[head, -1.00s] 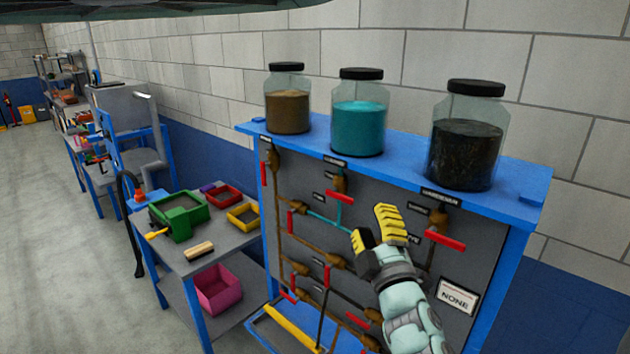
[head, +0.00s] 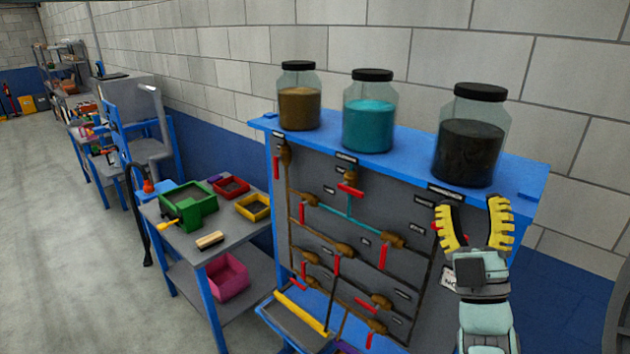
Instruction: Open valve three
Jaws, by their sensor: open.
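The grey panel (head: 320,190) has brown and teal pipes and several red-handled valves. The labels are too small to read, so I cannot tell which is valve three. The upper-left handle (head: 276,167) hangs upright. The upper-middle handle (head: 350,190) lies nearly level on the teal line. A handle right of centre (head: 384,256) hangs upright. The upper-right valve is mostly hidden behind my gripper; a bit of red (head: 435,228) shows at its left finger. My gripper (head: 471,210) is open and empty, its yellow fingers pointing up, in front of the panel's right part.
Jars of brown (head: 299,108), teal (head: 369,125) and black (head: 468,150) material stand on the blue top ledge (head: 405,165). A side table (head: 235,237) with coloured bins stands left. A tray with a yellow edge (head: 300,312) sits below. Floor is clear at far left.

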